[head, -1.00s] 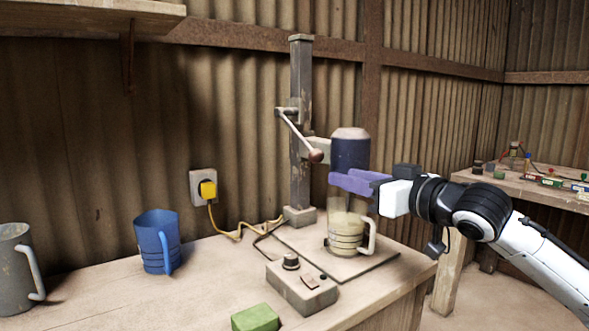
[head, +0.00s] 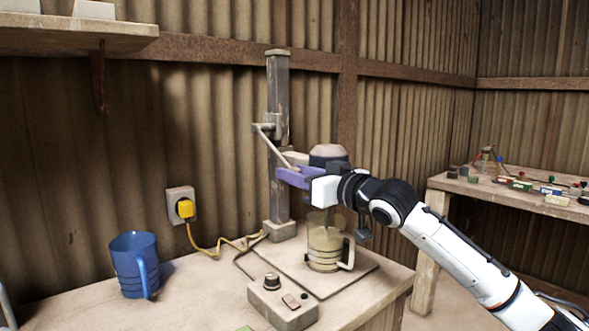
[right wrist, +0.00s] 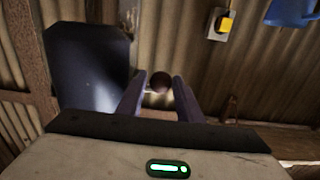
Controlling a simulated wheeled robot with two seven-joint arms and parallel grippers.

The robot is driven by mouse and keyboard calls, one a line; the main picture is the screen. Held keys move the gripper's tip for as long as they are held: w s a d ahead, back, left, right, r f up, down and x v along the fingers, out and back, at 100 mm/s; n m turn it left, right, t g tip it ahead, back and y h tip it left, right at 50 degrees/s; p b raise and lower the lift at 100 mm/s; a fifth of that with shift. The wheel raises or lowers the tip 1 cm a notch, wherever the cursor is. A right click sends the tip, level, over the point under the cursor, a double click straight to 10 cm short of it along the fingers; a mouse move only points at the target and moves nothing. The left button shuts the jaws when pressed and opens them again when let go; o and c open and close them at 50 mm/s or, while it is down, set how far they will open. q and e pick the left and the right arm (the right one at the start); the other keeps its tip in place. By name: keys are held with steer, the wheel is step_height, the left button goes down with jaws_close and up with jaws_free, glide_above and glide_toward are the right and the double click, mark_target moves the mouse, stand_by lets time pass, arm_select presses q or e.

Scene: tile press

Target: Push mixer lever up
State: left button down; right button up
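The mixer stands on the bench, with an upright post (head: 278,150) and a dark motor head (head: 328,153). Its lever (head: 272,146) slants down to the right from a pivot on the post. My right gripper (head: 287,177) is at the lever's lower end, in front of the motor head, and hides the knob in the head view. In the right wrist view the round brown knob (right wrist: 160,83) shows between the tips of my purple fingers (right wrist: 159,78), which stand apart with a slight gap around it. The motor head (right wrist: 90,65) is beside the fingers. My left gripper is out of view.
A clear jug (head: 325,250) stands on the mixer base below the motor head. A control box (head: 283,302) is in front, and a blue mug (head: 134,264) is at the left. A yellow plug (head: 185,208) sits in the wall socket. A side table (head: 455,187) holds small parts.

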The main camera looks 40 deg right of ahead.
steer(key=shift+w+a, duration=0.1)
steer(key=shift+w, duration=0.3)
steer(key=shift+c, duration=0.5)
jaws_close()
